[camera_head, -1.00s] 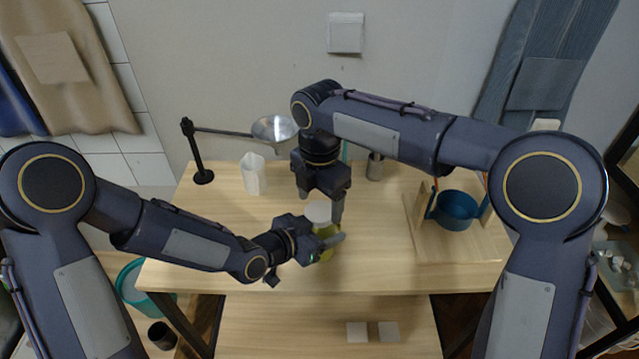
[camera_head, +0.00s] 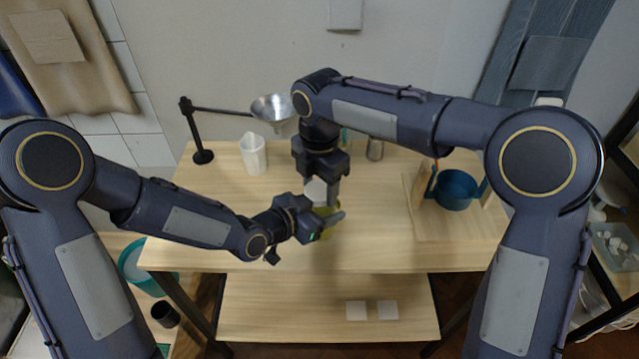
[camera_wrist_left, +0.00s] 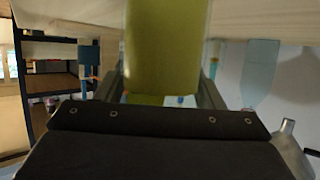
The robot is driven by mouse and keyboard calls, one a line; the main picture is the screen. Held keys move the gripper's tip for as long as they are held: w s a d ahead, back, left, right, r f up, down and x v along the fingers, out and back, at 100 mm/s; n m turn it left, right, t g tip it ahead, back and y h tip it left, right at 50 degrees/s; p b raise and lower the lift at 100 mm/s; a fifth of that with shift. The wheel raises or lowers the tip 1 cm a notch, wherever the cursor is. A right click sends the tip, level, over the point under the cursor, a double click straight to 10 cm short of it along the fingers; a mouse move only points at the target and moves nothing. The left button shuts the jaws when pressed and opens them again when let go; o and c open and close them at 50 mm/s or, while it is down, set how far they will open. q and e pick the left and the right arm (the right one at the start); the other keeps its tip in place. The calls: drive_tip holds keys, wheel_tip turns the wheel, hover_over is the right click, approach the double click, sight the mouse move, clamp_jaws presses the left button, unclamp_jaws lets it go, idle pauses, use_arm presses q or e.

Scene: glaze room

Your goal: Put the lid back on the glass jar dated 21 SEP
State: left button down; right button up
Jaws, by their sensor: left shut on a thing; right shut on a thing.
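The glass jar (camera_head: 329,229) with yellow-green contents stands on the table, mostly hidden by my grippers. My left gripper (camera_head: 324,218) is shut on its side; in the left wrist view the jar (camera_wrist_left: 166,45) fills the space between the fingers. My right gripper (camera_head: 320,186) points down just above the jar, shut on the pale lid (camera_head: 315,192). The lid appears over the jar's mouth; whether it touches the rim I cannot tell. No date label is readable.
On the table (camera_head: 270,249), a metal funnel (camera_head: 272,107) hangs on a black stand, with a white jug (camera_head: 253,155) beside it. A metal cup (camera_head: 375,149) is at the back, a blue pot (camera_head: 456,189) on the right. The table's front left is clear.

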drive_tip(key=m, duration=0.6)
drive_tip(key=o, duration=1.1)
drive_tip(key=shift+c, duration=0.2)
drive_tip(key=shift+r, duration=2.3)
drive_tip(key=shift+c, duration=0.2)
